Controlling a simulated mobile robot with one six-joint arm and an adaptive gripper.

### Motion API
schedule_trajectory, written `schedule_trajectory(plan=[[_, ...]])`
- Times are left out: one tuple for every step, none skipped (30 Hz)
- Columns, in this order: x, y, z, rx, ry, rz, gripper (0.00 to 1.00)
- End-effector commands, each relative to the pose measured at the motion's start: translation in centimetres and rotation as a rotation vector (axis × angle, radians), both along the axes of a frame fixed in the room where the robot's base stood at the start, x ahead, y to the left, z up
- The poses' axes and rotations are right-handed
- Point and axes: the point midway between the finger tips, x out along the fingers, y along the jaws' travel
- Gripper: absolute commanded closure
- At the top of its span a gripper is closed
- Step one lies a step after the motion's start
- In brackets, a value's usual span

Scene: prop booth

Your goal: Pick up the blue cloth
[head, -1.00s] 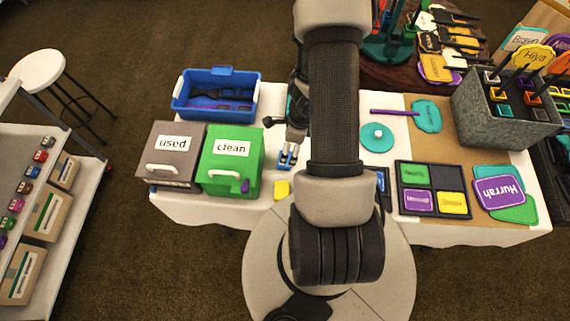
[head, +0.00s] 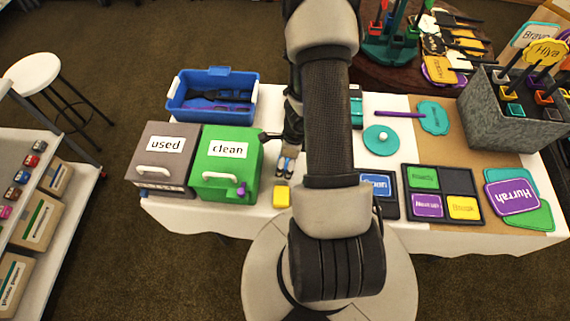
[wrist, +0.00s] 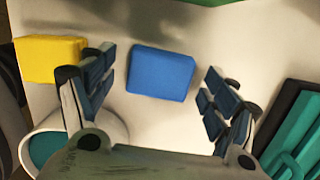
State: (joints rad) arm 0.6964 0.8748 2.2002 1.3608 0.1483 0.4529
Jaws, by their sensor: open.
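The blue cloth (wrist: 161,72) looks like a small folded block lying on the white tabletop. In the wrist view it sits between and slightly beyond my open fingers, with a gap on each side. My gripper (wrist: 160,88) is open and empty, pointing down at the table.
A yellow block (wrist: 48,59) lies close to my left finger; it shows in the head view (head: 282,196). A white cup with teal inside (wrist: 112,128) is partly behind that finger. A dark tray (wrist: 270,132) is at the right. The grey "used" box (head: 163,162) and blue bin (head: 213,118) stand left.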

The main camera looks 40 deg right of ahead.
Motion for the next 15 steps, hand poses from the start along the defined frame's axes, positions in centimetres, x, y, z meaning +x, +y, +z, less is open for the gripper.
schedule_trajectory(plan=[[0.01, -0.01, 0.05, 0.000, 0.000, 0.000, 0.20], [0.01, -0.01, 0.06, 0.000, 0.000, 0.000, 0.21], [0.01, -0.01, 0.06, 0.000, 0.000, 0.000, 0.24], [0.01, -0.01, 0.06, 0.000, 0.000, 0.000, 0.26], [0.01, -0.01, 0.06, 0.000, 0.000, 0.000, 0.28], [0.01, -0.01, 0.06, 0.000, 0.000, 0.000, 0.31], [0.01, -0.01, 0.06, 0.000, 0.000, 0.000, 0.33], [0.00, 0.00, 0.06, 0.000, 0.000, 0.000, 0.35], [0.01, -0.01, 0.06, 0.000, 0.000, 0.000, 0.37], [0.00, 0.00, 0.06, 0.000, 0.000, 0.000, 0.39], [0.00, 0.00, 0.06, 0.000, 0.000, 0.000, 0.41], [0.00, 0.00, 0.06, 0.000, 0.000, 0.000, 0.44], [0.00, 0.00, 0.06, 0.000, 0.000, 0.000, 0.46], [0.00, 0.00, 0.06, 0.000, 0.000, 0.000, 0.48], [0.00, 0.00, 0.06, 0.000, 0.000, 0.000, 0.51]])
